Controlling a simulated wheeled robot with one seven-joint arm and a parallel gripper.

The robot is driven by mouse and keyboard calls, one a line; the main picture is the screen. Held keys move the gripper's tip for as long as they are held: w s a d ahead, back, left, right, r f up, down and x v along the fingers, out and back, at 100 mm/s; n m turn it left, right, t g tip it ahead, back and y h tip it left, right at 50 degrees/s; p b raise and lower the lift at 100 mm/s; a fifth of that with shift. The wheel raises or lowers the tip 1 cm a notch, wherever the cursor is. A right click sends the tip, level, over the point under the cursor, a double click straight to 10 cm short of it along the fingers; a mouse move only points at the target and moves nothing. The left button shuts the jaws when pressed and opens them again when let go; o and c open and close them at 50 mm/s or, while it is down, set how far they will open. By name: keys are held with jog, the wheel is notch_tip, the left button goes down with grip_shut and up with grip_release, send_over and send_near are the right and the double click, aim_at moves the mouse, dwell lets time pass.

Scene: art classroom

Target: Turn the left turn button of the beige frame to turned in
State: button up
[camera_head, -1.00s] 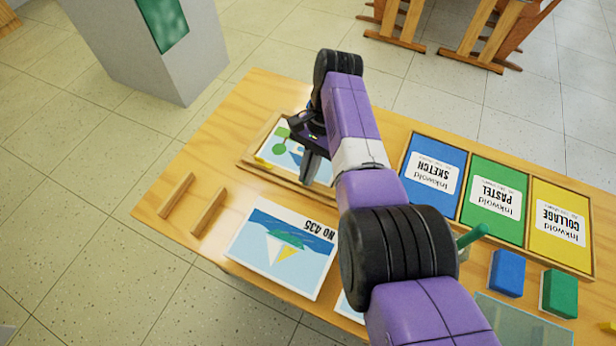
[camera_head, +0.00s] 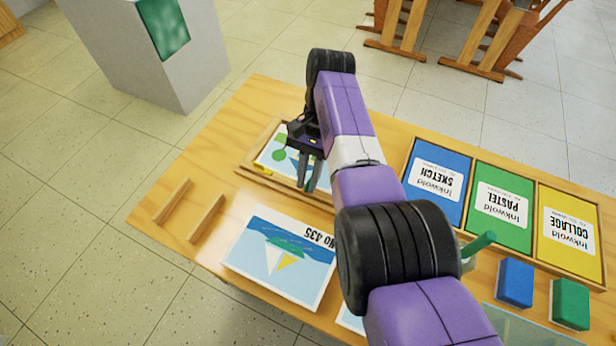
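The beige frame (camera_head: 247,172) lies flat on the table with a picture (camera_head: 270,152) in it, showing green and blue shapes. My arm hides the frame's right end and any button there.
Two wooden strips (camera_head: 206,219) lie at the table's left. A picture marked NO 435 (camera_head: 279,258) lies in front of the frame. At right are a tray with blue, green and yellow panels (camera_head: 499,205), a blue block (camera_head: 515,283) and a green block (camera_head: 570,304).

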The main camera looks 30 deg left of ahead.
jog(key=shift+o, duration=0.5)
jog(key=b+v, duration=0.1)
jog(key=v, duration=0.6)
jog(key=shift+r+b, duration=0.4)
jog(key=shift+w+r, duration=0.1)
jog(key=shift+w, duration=0.05)
